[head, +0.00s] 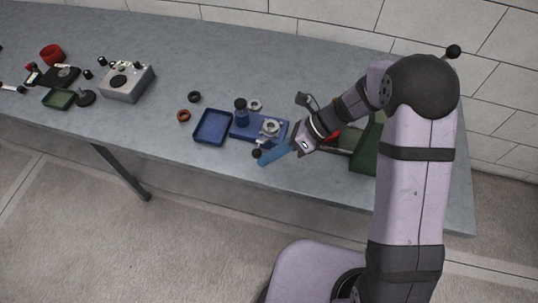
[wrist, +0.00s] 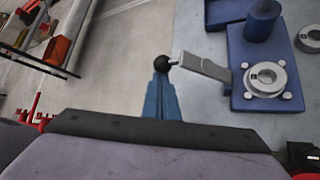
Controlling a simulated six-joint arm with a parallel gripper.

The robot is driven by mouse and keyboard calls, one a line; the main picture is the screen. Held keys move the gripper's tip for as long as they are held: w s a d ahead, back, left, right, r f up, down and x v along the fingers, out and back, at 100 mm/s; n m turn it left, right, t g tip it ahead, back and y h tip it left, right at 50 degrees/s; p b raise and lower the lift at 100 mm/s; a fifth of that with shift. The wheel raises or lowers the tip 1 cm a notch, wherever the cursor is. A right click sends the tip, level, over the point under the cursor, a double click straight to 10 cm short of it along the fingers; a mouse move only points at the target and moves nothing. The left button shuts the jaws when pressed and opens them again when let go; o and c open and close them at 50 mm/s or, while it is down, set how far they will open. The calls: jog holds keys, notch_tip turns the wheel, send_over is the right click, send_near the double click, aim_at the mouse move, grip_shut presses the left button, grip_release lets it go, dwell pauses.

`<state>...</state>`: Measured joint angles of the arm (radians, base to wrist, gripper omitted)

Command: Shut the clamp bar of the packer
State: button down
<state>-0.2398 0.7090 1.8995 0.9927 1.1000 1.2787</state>
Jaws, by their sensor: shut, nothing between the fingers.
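The packer (wrist: 238,78) is a blue base plate with a blue post and a round grey flanged ring; in the head view it (head: 243,132) lies near the table's front edge. Its grey clamp bar (wrist: 205,67) sticks out sideways from beside the ring and ends in a black ball knob (wrist: 162,63). The knob also shows in the head view (head: 257,153), at the table edge. My gripper (wrist: 160,78) is shut and empty, its blue fingertips right at the knob. I cannot tell whether they touch it.
A blue tray (head: 197,137) sits left of the packer, with a red ring (head: 184,116) and a black ring (head: 194,97) nearby. A green container (head: 365,150) stands to the right, partly behind my arm. A grey instrument box (head: 127,82) is farther left.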

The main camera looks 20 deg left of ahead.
jog(key=shift+r, duration=0.1)
jog(key=w+r+m+g+b, duration=0.2)
jog(key=w+r+g, duration=0.1)
jog(key=w, duration=1.1)
jog(key=shift+r+g+y, duration=0.3)
jog(key=shift+r+y, duration=0.1)
jog(key=shift+r, duration=0.15)
jog(key=shift+w+b, duration=0.2)
jog(key=shift+b, duration=0.2)
jog(key=shift+r, duration=0.1)
dwell(0.4)
notch_tip(320, 180, up, 10)
jog(key=p, duration=0.2)
jog(key=shift+p, duration=0.3)
